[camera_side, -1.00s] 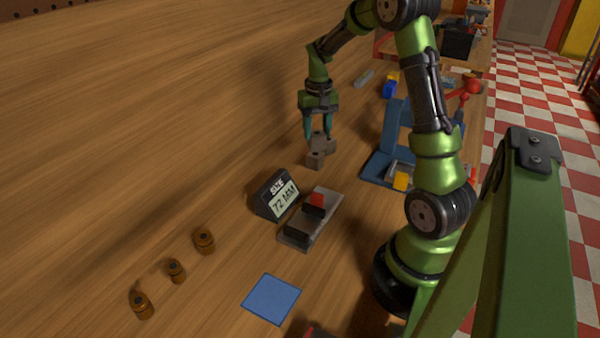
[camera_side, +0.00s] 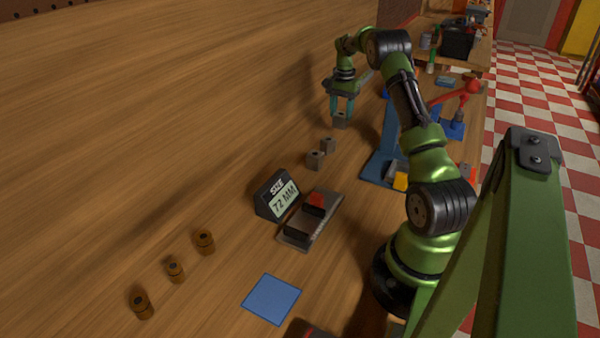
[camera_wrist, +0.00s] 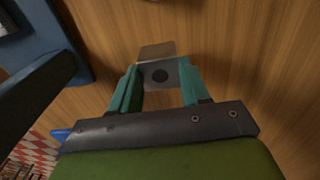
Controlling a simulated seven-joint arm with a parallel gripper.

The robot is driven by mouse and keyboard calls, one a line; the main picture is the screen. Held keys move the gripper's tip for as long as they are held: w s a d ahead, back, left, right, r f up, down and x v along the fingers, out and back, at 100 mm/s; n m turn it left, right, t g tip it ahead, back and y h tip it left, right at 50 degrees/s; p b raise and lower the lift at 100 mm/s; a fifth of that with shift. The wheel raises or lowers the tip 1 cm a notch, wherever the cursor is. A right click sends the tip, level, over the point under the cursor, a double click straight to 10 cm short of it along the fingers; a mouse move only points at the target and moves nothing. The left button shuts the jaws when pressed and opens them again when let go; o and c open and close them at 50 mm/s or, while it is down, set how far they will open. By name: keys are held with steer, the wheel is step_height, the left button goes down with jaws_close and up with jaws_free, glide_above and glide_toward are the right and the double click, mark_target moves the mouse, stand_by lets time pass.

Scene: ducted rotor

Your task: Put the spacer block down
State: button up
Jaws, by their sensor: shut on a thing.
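My gripper (camera_side: 342,103) is at the far part of the wooden bench in the side view, shut on a grey spacer block (camera_side: 340,121). From these views I cannot tell whether the held block touches the bench.
A size display reading 72 MM (camera_side: 278,196) stands beside a gauge with a red slider (camera_side: 311,219). A blue stand (camera_side: 392,130) is right of my gripper. A blue square (camera_side: 271,298) and several brass pieces (camera_side: 204,241) lie in front. The left bench is clear.

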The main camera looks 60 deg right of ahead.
mark_target(340, 123)
steer(key=shift+f, duration=2.15)
steer(key=o, duration=1.2)
steer(key=shift+f, duration=0.15)
